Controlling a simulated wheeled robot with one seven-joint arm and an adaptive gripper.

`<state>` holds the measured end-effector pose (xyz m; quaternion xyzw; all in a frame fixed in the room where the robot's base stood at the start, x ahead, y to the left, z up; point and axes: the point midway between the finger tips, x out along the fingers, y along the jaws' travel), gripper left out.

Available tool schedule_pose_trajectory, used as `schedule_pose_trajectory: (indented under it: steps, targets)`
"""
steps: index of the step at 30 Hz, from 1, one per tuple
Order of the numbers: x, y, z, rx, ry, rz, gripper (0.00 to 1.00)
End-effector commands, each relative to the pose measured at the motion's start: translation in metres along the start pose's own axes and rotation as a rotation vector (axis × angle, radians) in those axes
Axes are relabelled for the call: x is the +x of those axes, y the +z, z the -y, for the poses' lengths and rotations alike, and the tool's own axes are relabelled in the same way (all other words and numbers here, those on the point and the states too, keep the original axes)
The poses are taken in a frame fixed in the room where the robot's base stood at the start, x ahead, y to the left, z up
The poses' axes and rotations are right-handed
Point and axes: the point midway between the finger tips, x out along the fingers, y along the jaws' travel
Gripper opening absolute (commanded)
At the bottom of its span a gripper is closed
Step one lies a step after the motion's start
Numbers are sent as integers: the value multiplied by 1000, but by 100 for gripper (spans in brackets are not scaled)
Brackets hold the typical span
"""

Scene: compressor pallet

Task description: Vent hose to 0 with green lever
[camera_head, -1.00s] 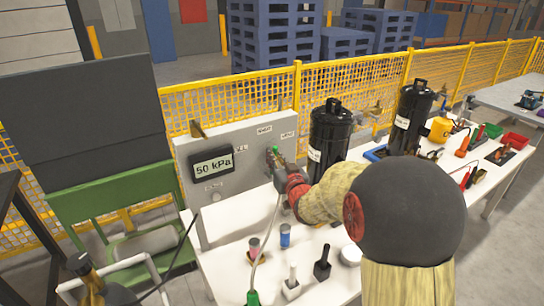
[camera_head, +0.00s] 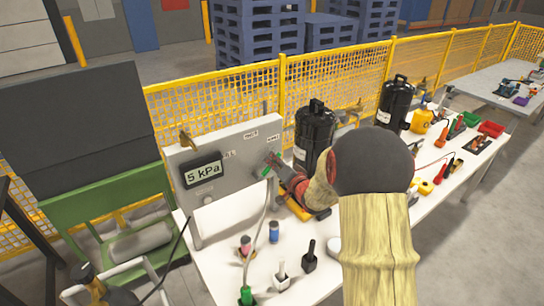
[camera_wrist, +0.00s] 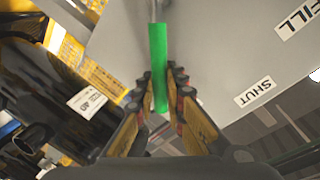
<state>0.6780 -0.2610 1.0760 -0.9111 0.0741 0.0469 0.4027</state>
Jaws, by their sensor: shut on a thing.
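The green lever (camera_wrist: 158,60) stands between the two fingers of my gripper (camera_wrist: 160,95) in the wrist view, and the fingers are shut on it. In the head view the green lever (camera_head: 266,172) shows at the right side of the grey panel (camera_head: 225,150), with my gripper (camera_head: 274,165) at it. The display (camera_head: 204,173) on the panel reads 5 kPa. A pale hose (camera_head: 262,215) hangs from the lever area down to a green-ended fitting (camera_head: 245,294) on the table. In the wrist view, labels FILL (camera_wrist: 298,20) and SHUT (camera_wrist: 255,92) are on the panel.
Two black compressors (camera_head: 314,135) stand behind my gripper on the white table. Small bottles and a brush-like black item (camera_head: 309,256) stand at the front. A yellow mesh fence (camera_head: 350,72) runs behind the table.

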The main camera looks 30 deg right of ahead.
Motion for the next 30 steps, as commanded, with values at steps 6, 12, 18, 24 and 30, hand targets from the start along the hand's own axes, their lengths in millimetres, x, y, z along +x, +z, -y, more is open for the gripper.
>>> schedule_pose_trajectory:
  steps: [6,12,18,24,30]
  targets:
    - [1,0,-3,34,0,6,0]
    - [1,0,-4,38,0,6,0]
    - [1,0,-4,38,0,6,12]
    - [1,0,-4,37,0,7,24]
    - [1,0,-4,37,0,7,30]
